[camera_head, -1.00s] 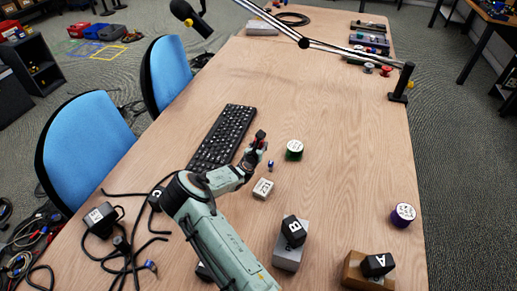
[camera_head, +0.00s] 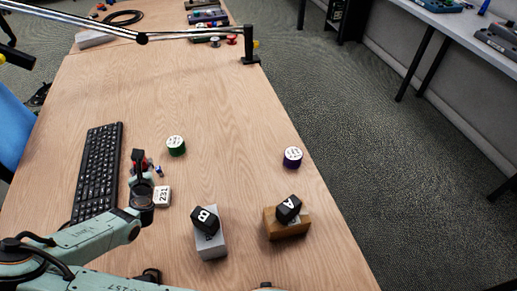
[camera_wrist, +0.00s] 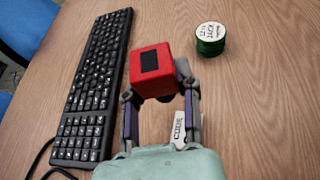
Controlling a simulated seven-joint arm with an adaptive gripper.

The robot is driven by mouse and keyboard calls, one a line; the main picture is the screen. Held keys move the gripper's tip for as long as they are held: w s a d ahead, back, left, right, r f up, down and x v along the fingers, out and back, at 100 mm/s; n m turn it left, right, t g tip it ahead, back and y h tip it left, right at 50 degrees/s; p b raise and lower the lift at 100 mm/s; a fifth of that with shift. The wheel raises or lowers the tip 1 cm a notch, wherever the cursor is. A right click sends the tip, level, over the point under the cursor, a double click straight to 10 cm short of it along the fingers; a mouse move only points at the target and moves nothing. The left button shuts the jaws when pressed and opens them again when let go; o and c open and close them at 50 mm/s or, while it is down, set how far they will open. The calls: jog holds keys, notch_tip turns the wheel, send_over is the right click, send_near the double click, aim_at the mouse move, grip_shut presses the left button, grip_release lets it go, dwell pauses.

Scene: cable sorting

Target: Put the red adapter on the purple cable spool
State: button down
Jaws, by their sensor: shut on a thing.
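The red adapter (camera_wrist: 152,70) is a red block with a dark panel, held between the two fingers of my gripper (camera_wrist: 158,92) in the wrist view. My gripper is shut on it. In the head view my gripper (camera_head: 141,166) is at the left, between the keyboard and the green spool, and the adapter is mostly hidden there. The purple cable spool (camera_head: 292,157) stands upright with a white label on top, near the table's right edge, well to the right of my gripper. Nothing lies on it. It is outside the wrist view.
A green spool (camera_head: 176,146) stands close right of my gripper. A white block (camera_head: 162,196) lies nearer. Block B (camera_head: 206,221) tilts on a grey box, block A (camera_head: 289,207) on a wooden one. A black keyboard (camera_head: 98,170) is left. The table between the spools is clear.

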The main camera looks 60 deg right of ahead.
jog(key=shift+w+d+f, duration=0.1)
jog(key=shift+d, duration=0.1)
jog(key=s+d+m+g+h, duration=0.25)
jog(key=s+d, duration=0.25)
jog(key=d, duration=0.6)
jog(key=m+g+h, duration=0.3)
jog(key=m+g, duration=0.5)
send_over(294, 153)
jog(key=w, duration=0.1)
jog(key=f, duration=0.5)
jog(key=s+f, duration=0.1)
jog(key=f, duration=0.2)
jog(key=shift+f, duration=0.1)
jog(key=c, duration=0.8)
grip_release()
jog(key=shift+f, duration=0.1)
